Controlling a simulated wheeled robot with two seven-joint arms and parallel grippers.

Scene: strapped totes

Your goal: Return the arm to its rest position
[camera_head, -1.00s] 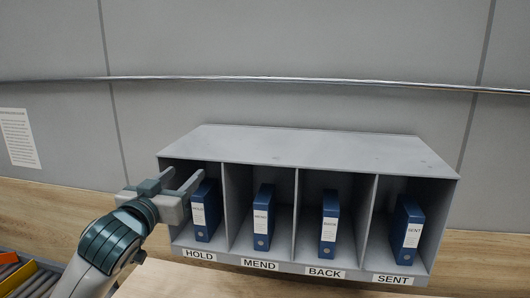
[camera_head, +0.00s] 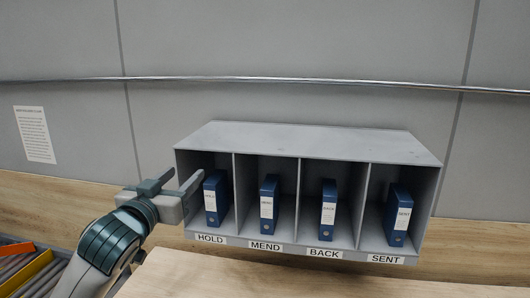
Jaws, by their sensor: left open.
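My left gripper (camera_head: 183,176) is open and empty, its fingers pointing toward the left edge of the grey shelf unit (camera_head: 310,142). One fingertip overlaps the HOLD compartment's opening in the picture, just left of the blue HOLD binder (camera_head: 215,198); I cannot tell whether they touch. Its arm comes in from the lower left. A blue MEND binder (camera_head: 268,197), a BACK binder (camera_head: 328,203) and a SENT binder (camera_head: 398,214) each stand upright in their own labelled compartments. My right gripper is not in view.
A wooden table top (camera_head: 250,275) lies clear in front of the shelf. A metal rail (camera_head: 300,82) crosses the grey wall, and a printed sheet (camera_head: 35,134) hangs at the left.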

